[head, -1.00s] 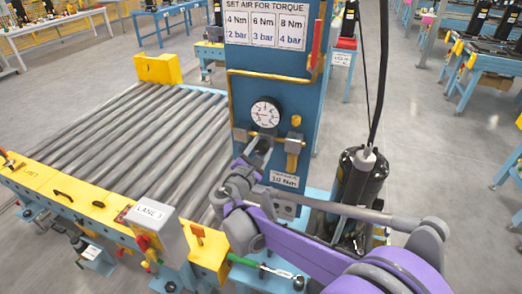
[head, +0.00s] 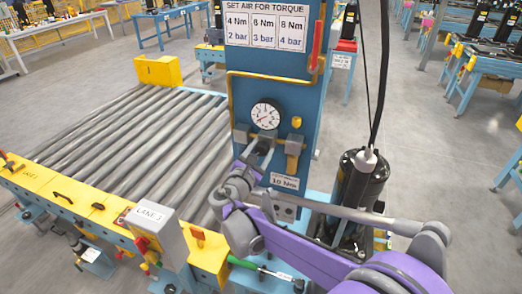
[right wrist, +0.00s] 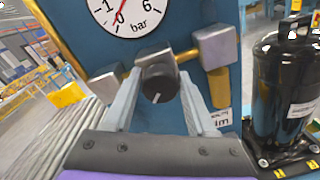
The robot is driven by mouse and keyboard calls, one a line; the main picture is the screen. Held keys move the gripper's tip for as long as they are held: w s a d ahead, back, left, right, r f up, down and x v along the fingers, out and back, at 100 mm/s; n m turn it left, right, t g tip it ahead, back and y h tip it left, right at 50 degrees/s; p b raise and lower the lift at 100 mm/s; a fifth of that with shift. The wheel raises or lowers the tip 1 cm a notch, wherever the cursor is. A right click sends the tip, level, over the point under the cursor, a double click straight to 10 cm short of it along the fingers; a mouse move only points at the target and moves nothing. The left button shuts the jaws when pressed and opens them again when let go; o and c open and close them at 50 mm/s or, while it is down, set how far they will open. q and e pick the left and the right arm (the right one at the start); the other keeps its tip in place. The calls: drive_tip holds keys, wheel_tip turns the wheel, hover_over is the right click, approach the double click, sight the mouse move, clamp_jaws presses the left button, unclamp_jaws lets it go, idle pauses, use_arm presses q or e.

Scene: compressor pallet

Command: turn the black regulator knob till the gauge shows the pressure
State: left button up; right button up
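The black regulator knob (right wrist: 155,84), with a pale mark pointing down on its face, sits between the two fingers of my right gripper (right wrist: 158,78). In the head view, my right gripper (head: 262,150) reaches the panel just below the gauge. The round white gauge (head: 265,115) is on the blue panel (head: 272,88); in the right wrist view, the gauge (right wrist: 125,12) is cut off at the top and its red needle points near 0. My left gripper is not in view.
A sign (head: 265,25) pairs 4 Nm with 2 bar, 6 with 3 and 8 with 4. A small torque label (head: 284,181) below seems to read 10 Nm. A black tank (head: 362,185) stands right of the panel; a roller conveyor (head: 130,130) is left.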

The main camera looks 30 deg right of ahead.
drive_tip(key=o, duration=0.3)
drive_tip(key=v, duration=1.1)
drive_tip(key=shift+b, duration=0.3)
drive_tip(key=shift+d, duration=0.1)
